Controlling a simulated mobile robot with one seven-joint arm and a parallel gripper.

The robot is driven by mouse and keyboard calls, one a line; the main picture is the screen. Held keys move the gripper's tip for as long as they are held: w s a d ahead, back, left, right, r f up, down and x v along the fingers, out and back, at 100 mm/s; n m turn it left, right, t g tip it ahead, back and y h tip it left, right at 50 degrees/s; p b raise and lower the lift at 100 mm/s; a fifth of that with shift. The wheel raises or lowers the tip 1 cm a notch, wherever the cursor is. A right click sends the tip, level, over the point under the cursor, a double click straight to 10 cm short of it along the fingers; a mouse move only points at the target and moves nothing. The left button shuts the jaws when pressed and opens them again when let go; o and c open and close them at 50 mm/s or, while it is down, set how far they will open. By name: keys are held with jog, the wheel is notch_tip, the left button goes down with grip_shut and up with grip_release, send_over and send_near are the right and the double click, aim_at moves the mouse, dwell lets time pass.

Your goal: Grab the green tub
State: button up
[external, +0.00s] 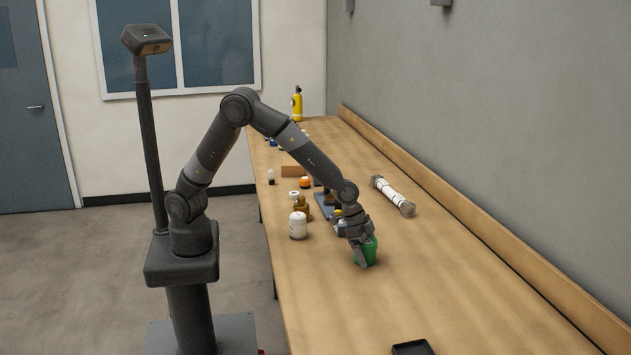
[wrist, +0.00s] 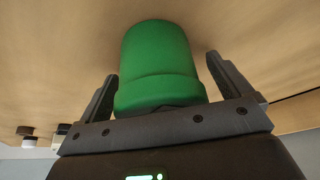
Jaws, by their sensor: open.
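The green tub (external: 370,250) stands on the long wooden table, partly hidden behind my gripper in the external view. My gripper (external: 362,252) is lowered over the tub with its fingers down at its sides. In the wrist view the green tub (wrist: 158,62) lies between the two open fingers of my gripper (wrist: 160,82). A gap shows between the tub and the right finger. The left finger is very close to the tub's side, and I cannot tell whether it touches.
A white canister (external: 298,226), a brown bottle (external: 302,207) and small jars stand left of the gripper. A white roll (external: 393,195) lies behind it. A black tray (external: 412,348) is at the front. The table (external: 470,290) to the right is clear.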

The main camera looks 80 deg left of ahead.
jog(key=c, duration=1.3)
jog(key=shift+c, duration=0.2)
